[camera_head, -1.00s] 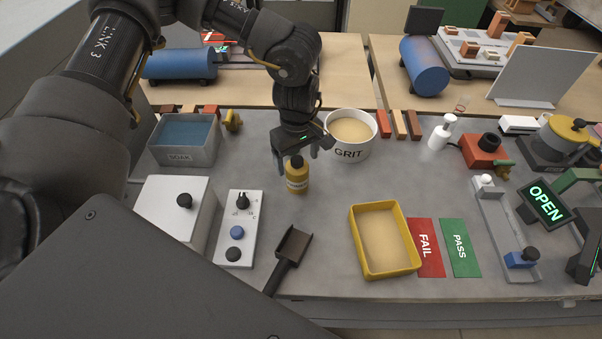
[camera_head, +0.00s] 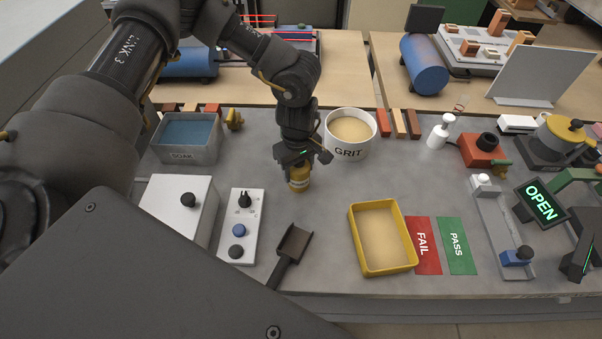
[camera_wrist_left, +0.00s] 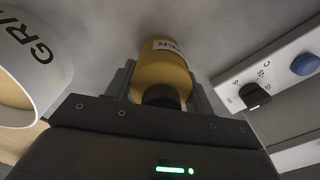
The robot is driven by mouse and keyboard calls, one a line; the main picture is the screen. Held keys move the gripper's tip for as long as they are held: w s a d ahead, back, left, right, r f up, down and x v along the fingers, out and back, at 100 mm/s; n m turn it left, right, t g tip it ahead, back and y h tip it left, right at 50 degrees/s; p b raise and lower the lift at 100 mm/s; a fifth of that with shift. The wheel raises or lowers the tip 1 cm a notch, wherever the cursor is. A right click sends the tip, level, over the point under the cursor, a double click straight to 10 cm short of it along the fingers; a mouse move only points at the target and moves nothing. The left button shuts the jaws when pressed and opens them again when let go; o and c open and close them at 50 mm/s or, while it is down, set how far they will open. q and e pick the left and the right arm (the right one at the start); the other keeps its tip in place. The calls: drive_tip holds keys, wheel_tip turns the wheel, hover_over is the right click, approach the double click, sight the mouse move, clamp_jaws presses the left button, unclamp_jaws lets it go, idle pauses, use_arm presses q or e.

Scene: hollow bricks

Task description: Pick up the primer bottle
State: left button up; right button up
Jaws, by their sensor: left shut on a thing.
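The primer bottle is a small yellow bottle (camera_head: 299,181) with a white label, standing on the grey bench left of the GRIT tub. My left gripper (camera_head: 300,168) has come down over it from above and hides its dark cap in the head view. In the left wrist view the yellow bottle (camera_wrist_left: 160,72) sits between the two fingers, its dark cap toward the gripper body. My left gripper (camera_wrist_left: 160,85) is shut on the bottle. I cannot tell whether the bottle's base is clear of the bench. Only a dark part of my right gripper (camera_head: 580,258) shows at the right edge.
The white GRIT tub (camera_head: 364,150) stands close on the right of the gripper. A control panel with knobs (camera_head: 232,268) and a dark scoop (camera_head: 292,245) lie in front. A SOAK tray (camera_head: 185,155) is at left, a yellow tray (camera_head: 382,268) front right. Bare bench lies between them.

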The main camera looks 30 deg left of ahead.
use_arm(q)
drive_tip(key=shift+r, duration=0.1)
drive_tip(key=shift+r+p, duration=0.35)
drive_tip(key=shift+r, duration=0.15)
wheel_tip(320, 180, up, 3)
drive_tip(key=shift+f+p, duration=0.2)
drive_tip(key=shift+p, duration=0.6)
drive_tip(key=s+d+r+p, duration=0.1)
drive_tip(key=s+r+p, duration=0.6)
drive_tip(key=s, duration=0.7)
wheel_tip(320, 180, up, 2)
drive_tip(key=shift+d+r, duration=0.1)
drive_tip(key=shift+d, duration=0.05)
